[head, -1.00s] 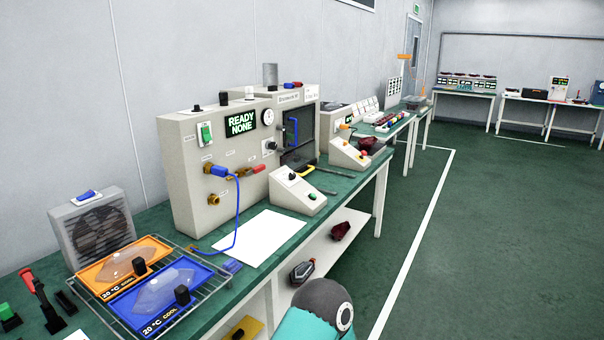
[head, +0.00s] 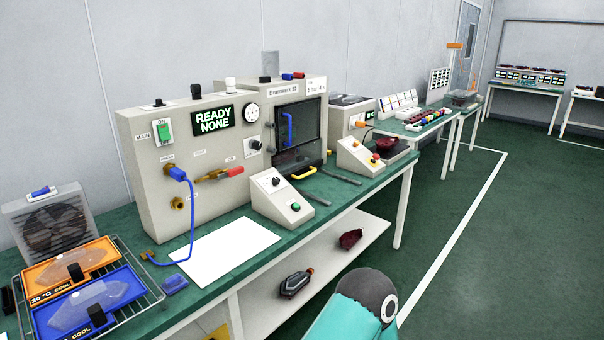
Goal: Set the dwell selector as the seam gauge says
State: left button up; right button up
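A beige machine (head: 143,200) stands on the green bench against the wall, with a display (head: 213,120) reading READY NONE. A round white gauge (head: 252,115) sits right of the display; its reading is too small to tell. Below it is a black knob (head: 255,145) on a white plate. A sloped control box (head: 281,200) in front carries another black knob (head: 276,181) and a green button. Labels are too small to read, so I cannot tell which knob is the dwell selector or which dial is the seam gauge. Neither gripper is in view.
A white sheet (head: 222,247) lies before the machine. A blue hose (head: 193,215) hangs from its front. A wire rack (head: 150,291) with orange and blue trays is at lower left. Green floor is clear at right.

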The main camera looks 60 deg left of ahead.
aim_at(276, 180)
jog(key=z, duration=0.05)
jog(key=i, duration=2.8)
jog(key=u, duration=1.9)
jog(key=i, duration=0.25)
jog(key=u, duration=2.15)
jog(key=k, duration=0.6)
jog(key=u, duration=0.35)
jog(key=i, duration=0.95)
jog(key=u, duration=0.25)
